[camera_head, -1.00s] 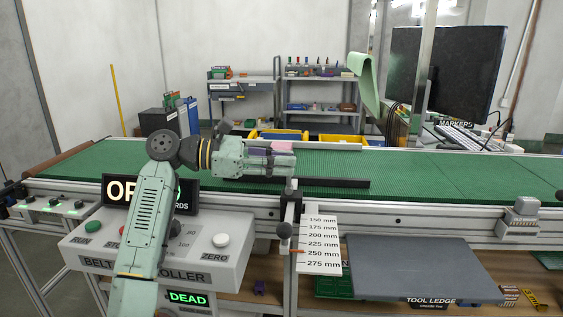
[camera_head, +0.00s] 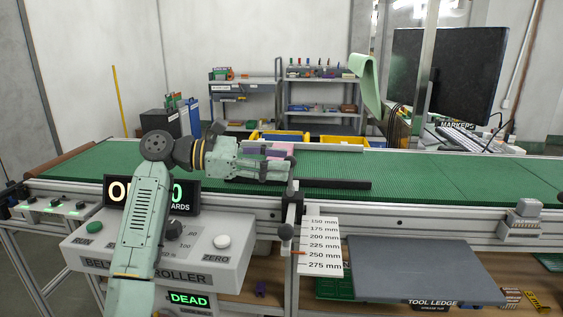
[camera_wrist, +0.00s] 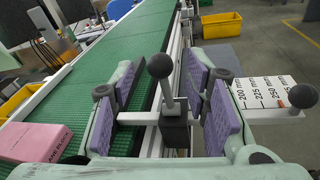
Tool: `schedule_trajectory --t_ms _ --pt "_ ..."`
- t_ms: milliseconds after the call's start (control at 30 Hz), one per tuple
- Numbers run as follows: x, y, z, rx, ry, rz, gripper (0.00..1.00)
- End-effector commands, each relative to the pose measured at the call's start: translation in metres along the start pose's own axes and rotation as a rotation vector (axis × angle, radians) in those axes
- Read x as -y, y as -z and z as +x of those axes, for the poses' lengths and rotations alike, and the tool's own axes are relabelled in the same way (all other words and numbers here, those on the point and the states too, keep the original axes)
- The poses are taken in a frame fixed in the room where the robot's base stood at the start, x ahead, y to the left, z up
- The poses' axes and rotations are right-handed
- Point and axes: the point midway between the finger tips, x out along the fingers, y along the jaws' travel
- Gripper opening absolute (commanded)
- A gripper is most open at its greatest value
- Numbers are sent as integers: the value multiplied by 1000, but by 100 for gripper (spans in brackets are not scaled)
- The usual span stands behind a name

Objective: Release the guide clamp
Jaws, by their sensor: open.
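My gripper (camera_head: 288,166) is over the belt's near edge, above the clamp. In the wrist view my gripper (camera_wrist: 168,95) is open, its purple pads on either side of the lever; I cannot tell whether any pad touches it. The black guide bar (camera_head: 335,184) lies along the belt.
A pink block (camera_wrist: 38,142) lies on the belt (camera_head: 440,175), left of my gripper in the wrist view. A millimetre scale (camera_head: 320,245) hangs right of the clamp. The belt controller box (camera_head: 215,265) stands at front left. A grey tool ledge (camera_head: 420,268) is at front right.

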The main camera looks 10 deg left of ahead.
Motion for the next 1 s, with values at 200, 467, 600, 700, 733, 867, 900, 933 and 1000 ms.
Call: schedule_trajectory --t_ms 200,467,600,700,733,867,900,933,1000 --pt "-1 -1 -48 1 -4 -1 42" --pt "0 0 -93 0 -4 -1 42" --pt "0 0 -103 0 -2 0 42" --pt "0 0 -105 0 -1 0 42" --pt "0 0 -105 0 -1 0 42" --pt "0 0 -105 1 -1 0 42" --pt "0 0 -105 1 -1 0 42" --pt "0 0 -105 1 -1 0 42" --pt "0 -4 -103 15 -5 3 42"
